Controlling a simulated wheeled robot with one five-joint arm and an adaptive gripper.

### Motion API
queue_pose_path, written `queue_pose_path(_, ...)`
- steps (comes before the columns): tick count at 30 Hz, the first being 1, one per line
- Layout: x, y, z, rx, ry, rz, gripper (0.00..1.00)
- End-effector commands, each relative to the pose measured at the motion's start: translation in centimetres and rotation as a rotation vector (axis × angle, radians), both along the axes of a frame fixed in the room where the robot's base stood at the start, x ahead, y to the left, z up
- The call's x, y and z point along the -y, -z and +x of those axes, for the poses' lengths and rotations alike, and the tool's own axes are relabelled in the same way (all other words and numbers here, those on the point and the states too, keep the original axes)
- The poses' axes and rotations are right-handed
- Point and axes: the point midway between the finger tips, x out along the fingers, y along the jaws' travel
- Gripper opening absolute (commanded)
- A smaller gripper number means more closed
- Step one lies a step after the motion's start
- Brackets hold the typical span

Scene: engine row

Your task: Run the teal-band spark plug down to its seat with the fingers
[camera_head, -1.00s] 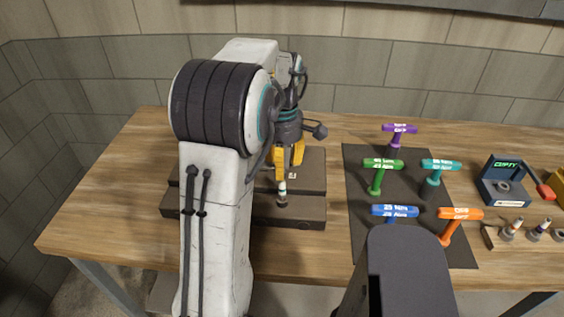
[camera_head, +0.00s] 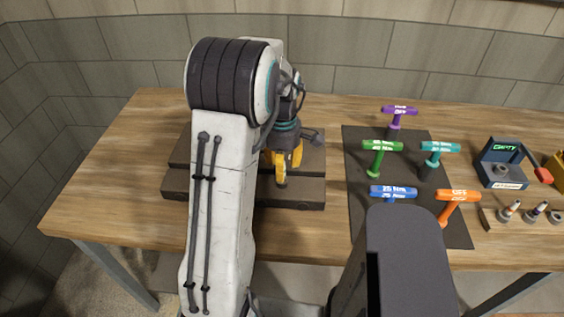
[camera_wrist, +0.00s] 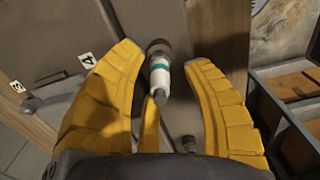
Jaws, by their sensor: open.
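The teal-band spark plug (camera_wrist: 159,70) stands in the dark engine block in the wrist view, its white body and teal band showing between my yellow fingers. My gripper (camera_wrist: 165,85) is open, with a finger on either side of the plug and a gap to each. In the head view my gripper (camera_head: 284,168) is low over the front part of the engine block (camera_head: 240,191), and its fingers hide the plug. How deep the plug sits in its hole cannot be told.
Number tags 4 (camera_wrist: 87,60) and 3 (camera_wrist: 17,87) mark the block. To the right, a dark mat (camera_head: 362,215) holds several coloured T-handle tools.

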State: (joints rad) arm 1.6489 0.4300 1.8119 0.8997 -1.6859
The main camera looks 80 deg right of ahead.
Motion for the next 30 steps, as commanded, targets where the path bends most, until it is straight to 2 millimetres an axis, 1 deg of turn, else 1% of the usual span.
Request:
queue_pose_path(3,0.00,0.00,0.00,0.000,0.000,0.000,0.45)
queue_pose_path(4,0.00,0.00,0.00,0.000,0.000,0.000,0.48)
queue_pose_path(20,0.01,-0.03,0.00,0.000,0.000,0.000,0.00)
queue_pose_path(30,0.00,-0.01,0.00,0.000,0.010,0.000,0.00)
